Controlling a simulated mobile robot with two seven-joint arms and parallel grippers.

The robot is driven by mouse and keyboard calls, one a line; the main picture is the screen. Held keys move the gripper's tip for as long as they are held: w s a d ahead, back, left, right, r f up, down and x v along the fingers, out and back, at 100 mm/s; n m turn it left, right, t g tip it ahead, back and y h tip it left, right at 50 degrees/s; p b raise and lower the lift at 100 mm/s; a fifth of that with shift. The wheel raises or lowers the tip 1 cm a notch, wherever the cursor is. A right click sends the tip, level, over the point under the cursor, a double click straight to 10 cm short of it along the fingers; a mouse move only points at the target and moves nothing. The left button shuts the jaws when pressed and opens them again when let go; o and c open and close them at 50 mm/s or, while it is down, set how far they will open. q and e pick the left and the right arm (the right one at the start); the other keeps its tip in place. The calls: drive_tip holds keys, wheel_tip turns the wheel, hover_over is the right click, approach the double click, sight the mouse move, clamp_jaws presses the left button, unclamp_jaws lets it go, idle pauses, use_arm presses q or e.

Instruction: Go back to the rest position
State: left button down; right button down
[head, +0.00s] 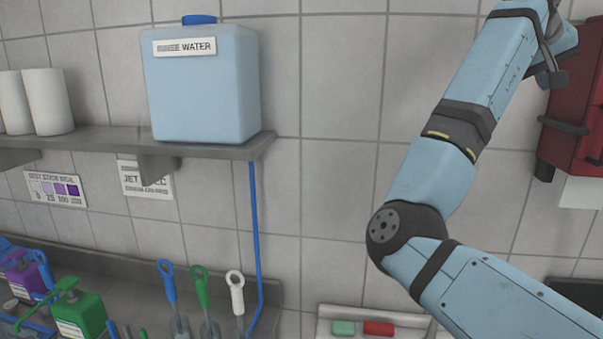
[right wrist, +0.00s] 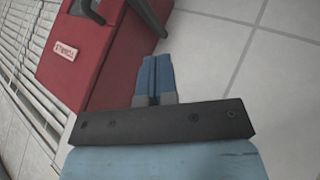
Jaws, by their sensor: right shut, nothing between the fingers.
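My right arm rises from the lower right of the head view, bends at a dark round elbow joint, and reaches up to the top right. My right gripper (right wrist: 155,68) shows clearly in the right wrist view, its two blue fingers together and nothing between them. It appears in front of the red wall dispenser (right wrist: 95,55), which also stands at the right edge of the head view (head: 579,110). Whether the fingers touch it I cannot tell. My left gripper is not in view.
A rinse water tank (head: 205,85) and white rolls (head: 47,102) stand on a wall shelf (head: 215,149). Below are a green container (head: 80,313), a purple container (head: 22,280), several brushes (head: 201,290) and a white tray (head: 352,313) with green and red blocks. The tiled wall's middle is clear.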

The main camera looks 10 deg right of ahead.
drive_tip(key=s+a+f+n+t, duration=0.1)
drive_tip(key=s+a+f, duration=0.1)
drive_tip(key=f, duration=1.6)
drive_tip(key=s+a+f+n+t, duration=0.1)
drive_tip(key=s+a+f, duration=0.15)
drive_tip(key=f, duration=1.55)
drive_tip(key=s+a+f+n+y, duration=0.1)
drive_tip(key=s+a+f+y, duration=0.1)
drive_tip(key=s+a+f, duration=0.5)
drive_tip(key=s+a+f+n+y, duration=0.1)
drive_tip(key=s+a+f+n, duration=0.15)
drive_tip(key=s+f, duration=0.45)
drive_tip(key=s+a+f+g+y, duration=0.1)
drive_tip(key=s+a+f+y, duration=0.2)
drive_tip(key=s+a+f, duration=0.45)
drive_tip(key=s+a+f+g+y, duration=0.1)
drive_tip(key=s+a+f+y, duration=0.3)
drive_tip(key=s, duration=0.6)
drive_tip(key=w+a+f+t, duration=0.3)
drive_tip(key=f, duration=0.3)
drive_tip(key=w+a+f+n+t+y, duration=0.1)
drive_tip(key=w+a+f+t, duration=0.2)
drive_tip(key=f, duration=0.3)
drive_tip(key=shift+w+f+t, duration=0.3)
drive_tip(key=shift+t, duration=0.2)
